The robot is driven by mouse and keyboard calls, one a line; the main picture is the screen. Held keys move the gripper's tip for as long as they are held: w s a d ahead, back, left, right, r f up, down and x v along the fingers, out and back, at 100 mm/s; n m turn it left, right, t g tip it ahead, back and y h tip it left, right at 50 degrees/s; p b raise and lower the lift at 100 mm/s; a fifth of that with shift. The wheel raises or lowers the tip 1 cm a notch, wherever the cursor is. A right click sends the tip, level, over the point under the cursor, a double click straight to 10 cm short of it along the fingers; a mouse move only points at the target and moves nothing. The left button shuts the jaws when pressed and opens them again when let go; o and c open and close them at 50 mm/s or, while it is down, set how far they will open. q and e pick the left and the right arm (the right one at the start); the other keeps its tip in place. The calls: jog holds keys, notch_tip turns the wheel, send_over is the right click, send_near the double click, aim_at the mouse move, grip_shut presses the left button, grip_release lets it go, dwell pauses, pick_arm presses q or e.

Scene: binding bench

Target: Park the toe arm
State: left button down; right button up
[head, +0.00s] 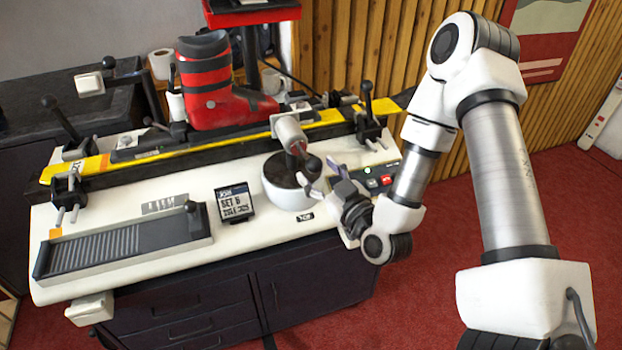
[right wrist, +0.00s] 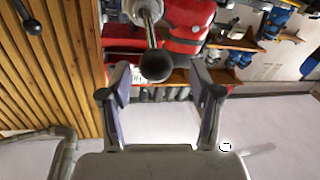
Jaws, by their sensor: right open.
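The toe arm looks to be the metal rod with a dark ball knob (head: 313,165) that comes out of a white cylinder (head: 290,131) on the bench, right of the boot. In the right wrist view the knob (right wrist: 156,66) hangs from its rod at the upper middle. My right gripper (head: 322,176) is open and empty beside the knob in the head view. In the right wrist view its two fingertips (right wrist: 160,86) stand apart on either side of the knob, with gaps on both sides. My left gripper does not show.
A white bowl-shaped part (head: 285,190) sits below the cylinder. A display reading "SET 6" (head: 235,202), a ribbed tray (head: 125,245) and a button panel (head: 377,181) are nearby.

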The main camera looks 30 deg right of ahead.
jog(key=shift+w+d+p, duration=0.15)
jog(key=shift+w+p, duration=0.2)
jog(key=shift+w, duration=0.25)
jog(key=shift+w+d+p, duration=0.15)
jog(key=shift+w+p, duration=0.15)
jog(key=shift+w, duration=0.6)
jog(key=shift+c, duration=1)
grip_shut()
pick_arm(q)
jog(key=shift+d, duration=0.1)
